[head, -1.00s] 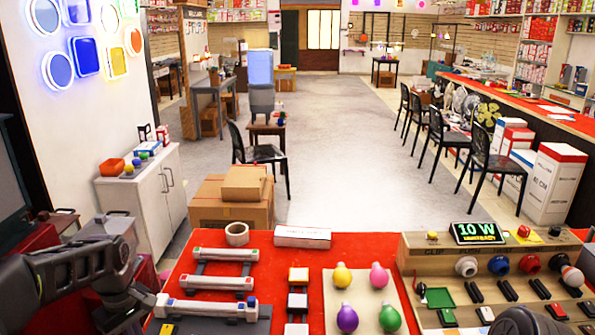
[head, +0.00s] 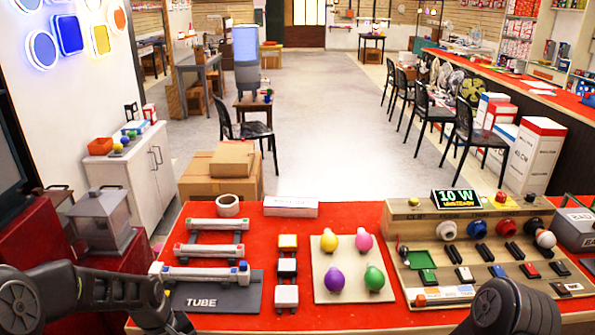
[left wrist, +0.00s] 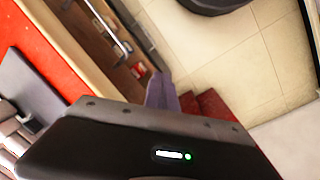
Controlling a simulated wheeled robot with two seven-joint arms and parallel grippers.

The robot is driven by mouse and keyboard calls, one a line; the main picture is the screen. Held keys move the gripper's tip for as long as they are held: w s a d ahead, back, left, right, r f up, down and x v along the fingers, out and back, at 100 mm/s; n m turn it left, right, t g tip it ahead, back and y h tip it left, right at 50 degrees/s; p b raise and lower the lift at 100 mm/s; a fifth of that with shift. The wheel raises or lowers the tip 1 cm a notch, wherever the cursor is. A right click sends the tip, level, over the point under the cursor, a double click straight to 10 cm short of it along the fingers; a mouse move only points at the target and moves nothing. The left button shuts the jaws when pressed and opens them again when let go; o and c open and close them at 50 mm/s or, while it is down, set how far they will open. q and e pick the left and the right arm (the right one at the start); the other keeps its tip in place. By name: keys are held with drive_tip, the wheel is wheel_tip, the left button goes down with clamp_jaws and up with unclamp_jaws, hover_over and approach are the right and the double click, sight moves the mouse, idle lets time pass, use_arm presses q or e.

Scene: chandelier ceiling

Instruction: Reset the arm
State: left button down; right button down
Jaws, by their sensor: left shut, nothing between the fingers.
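My left arm (head: 80,295) comes in from the left along the bottom of the head view, at the front left corner of the red table (head: 345,211). My left gripper (left wrist: 163,88) shows in the left wrist view, its fingers together and empty, over a pale tiled floor and beside the table's edge. A dark link of my right arm (head: 512,308) shows at the bottom right of the head view. My right gripper is out of view.
On the table are a tube rack (head: 212,300), switches (head: 287,268), a board with coloured bulbs (head: 352,245) and a wooden test panel (head: 480,240). A grey lantern-like box (head: 102,222) stands left. Cardboard boxes (head: 222,178) are behind the table; open floor lies beyond.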

use_arm(q)
drive_tip(key=s+d+f+m+h, duration=0.2)
drive_tip(key=s+d+f+m, duration=0.2)
drive_tip(key=s+d+f, duration=0.6)
drive_tip(key=s+d+f+m, duration=0.2)
drive_tip(key=s+d+f, duration=0.4)
drive_tip(key=s+d, duration=0.3)
drive_tip(key=shift+s+d+f+m+h, duration=0.3)
drive_tip(key=shift+s+f, duration=0.1)
drive_tip(key=shift+s, duration=0.55)
